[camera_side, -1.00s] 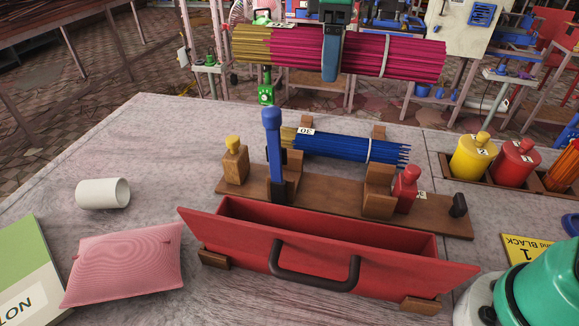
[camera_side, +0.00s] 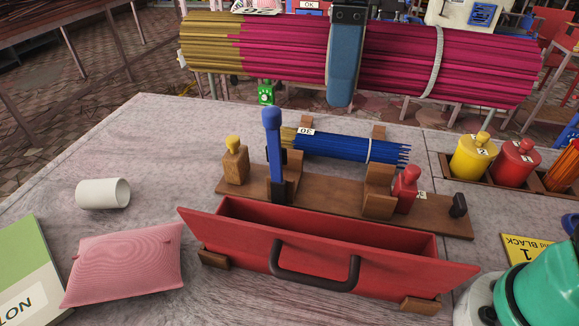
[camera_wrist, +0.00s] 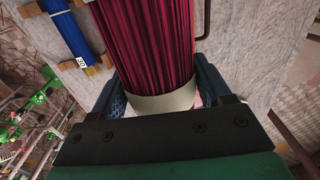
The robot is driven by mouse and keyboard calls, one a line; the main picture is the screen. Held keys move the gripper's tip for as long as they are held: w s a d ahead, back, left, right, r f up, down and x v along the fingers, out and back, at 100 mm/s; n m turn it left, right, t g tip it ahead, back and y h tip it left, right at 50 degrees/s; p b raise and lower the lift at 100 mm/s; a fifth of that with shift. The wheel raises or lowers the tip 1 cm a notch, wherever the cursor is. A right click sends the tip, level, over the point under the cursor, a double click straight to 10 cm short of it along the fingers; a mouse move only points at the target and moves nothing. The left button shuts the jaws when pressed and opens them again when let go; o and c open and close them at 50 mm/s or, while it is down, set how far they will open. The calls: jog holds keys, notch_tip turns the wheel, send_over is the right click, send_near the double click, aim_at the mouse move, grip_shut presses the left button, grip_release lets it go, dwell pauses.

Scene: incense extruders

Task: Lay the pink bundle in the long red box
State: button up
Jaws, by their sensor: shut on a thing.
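The pink bundle (camera_side: 450,62) is a thick sheaf of magenta sticks with yellowish ends on the left and pale bands round it. My gripper (camera_side: 345,85) is shut on the bundle near its middle and holds it level, high above the table. In the wrist view the bundle (camera_wrist: 150,45) lies between the blue fingers (camera_wrist: 165,100) of my gripper, with a pale band close to the palm. The long red box (camera_side: 330,254) stands open and looks empty at the table's front, with a black handle on its near wall. The box's floor is partly hidden by that wall.
A wooden rack (camera_side: 330,204) with an upright blue lever (camera_side: 274,150) stands just behind the box. A blue bundle (camera_side: 345,147) lies behind that. A pink cushion (camera_side: 125,264) and white cup (camera_side: 103,193) are left. Yellow and red jars (camera_side: 474,157) stand right.

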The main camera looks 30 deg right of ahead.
send_over(322, 225)
jog(key=s+a, duration=0.3)
jog(key=f, duration=2.2)
jog(key=shift+d+f, duration=0.2)
jog(key=o, duration=0.8)
jog(key=shift+o, duration=0.2)
notch_tip(322, 225, up, 8)
jog(key=w+d+m+t, duration=0.2)
jog(key=d+m+t, duration=0.5)
jog(key=d, duration=0.8)
jog(key=shift+w+f+m, duration=0.25)
jog(key=shift+f+m, duration=0.15)
jog(key=shift+m, duration=0.6)
